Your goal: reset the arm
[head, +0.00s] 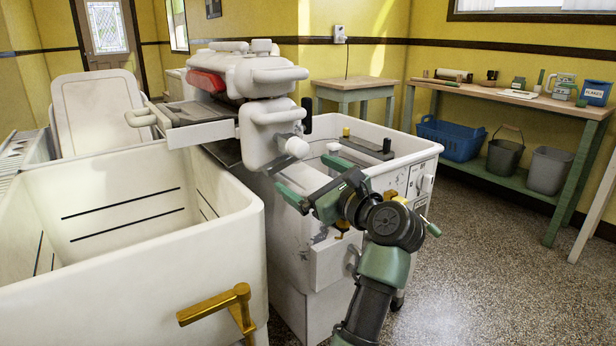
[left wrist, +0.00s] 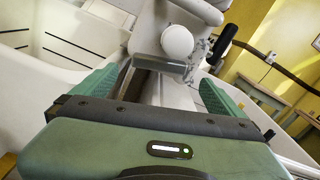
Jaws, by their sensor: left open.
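My left arm (head: 372,290) reaches up from the bottom of the head view. Its green left gripper (head: 308,176) is open and empty, with its fingers pointing to the upper left, in front of the wringer washer's tub (head: 400,165). In the left wrist view the two fingers of the left gripper (left wrist: 158,82) stand wide apart. Beyond them are a round white knob (left wrist: 177,41) and a grey plate on the wringer head (head: 265,120). I cannot tell exactly how far the fingers are from them. My right gripper is not in view.
A white rinse tub (head: 110,270) with a brass tap (head: 220,305) stands at the left. A small wooden table (head: 355,84) is behind. A green-legged bench (head: 500,95) with jars, a blue basket (head: 450,138) and buckets lines the right wall. The speckled floor (head: 490,260) at right is clear.

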